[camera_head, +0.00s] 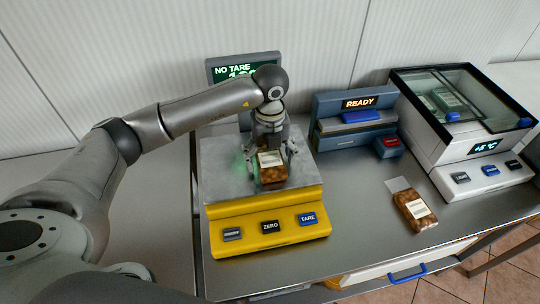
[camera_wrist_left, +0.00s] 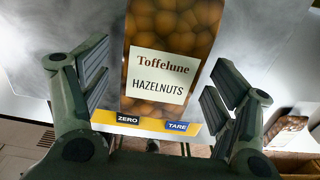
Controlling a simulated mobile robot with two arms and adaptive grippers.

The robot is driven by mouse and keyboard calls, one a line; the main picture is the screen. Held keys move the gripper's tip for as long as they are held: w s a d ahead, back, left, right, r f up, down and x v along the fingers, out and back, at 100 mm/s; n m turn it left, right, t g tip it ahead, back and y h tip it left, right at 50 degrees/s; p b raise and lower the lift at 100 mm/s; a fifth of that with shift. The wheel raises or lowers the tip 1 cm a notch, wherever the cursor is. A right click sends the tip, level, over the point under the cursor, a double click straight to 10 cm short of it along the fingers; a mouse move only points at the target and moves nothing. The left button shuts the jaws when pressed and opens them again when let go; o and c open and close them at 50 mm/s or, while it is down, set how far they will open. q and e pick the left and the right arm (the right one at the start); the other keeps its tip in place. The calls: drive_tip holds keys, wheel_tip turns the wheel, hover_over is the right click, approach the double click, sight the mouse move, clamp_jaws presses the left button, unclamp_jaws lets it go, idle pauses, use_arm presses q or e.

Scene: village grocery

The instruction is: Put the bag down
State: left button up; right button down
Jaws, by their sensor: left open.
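A brown bag of hazelnuts (camera_head: 272,175) with a white label stands on the metal plate of the yellow scale (camera_head: 225,180). In the left wrist view the bag (camera_wrist_left: 170,40) reads "Toffelune HAZELNUTS". My left gripper (camera_head: 270,155) is over the bag, with one finger on each side. In the left wrist view the fingers of my left gripper (camera_wrist_left: 160,85) are spread, with gaps between them and the bag. The scale display (camera_head: 238,71) reads "NO TARE"; its number is partly hidden by my arm. My right gripper is not in view.
A second brown bag (camera_head: 413,208) lies on the steel counter (camera_head: 350,215) to the right. A blue-grey device (camera_head: 355,118) reading "READY" stands behind. A white glass-lidded cooler (camera_head: 465,130) stands at the right. A drawer with a blue handle (camera_head: 407,273) is at the counter's front.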

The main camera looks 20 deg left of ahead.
sight(270, 158)
use_arm(q)
wheel_tip(270, 158, up, 12)
drive_tip(key=b, duration=0.3)
idle(0.5)
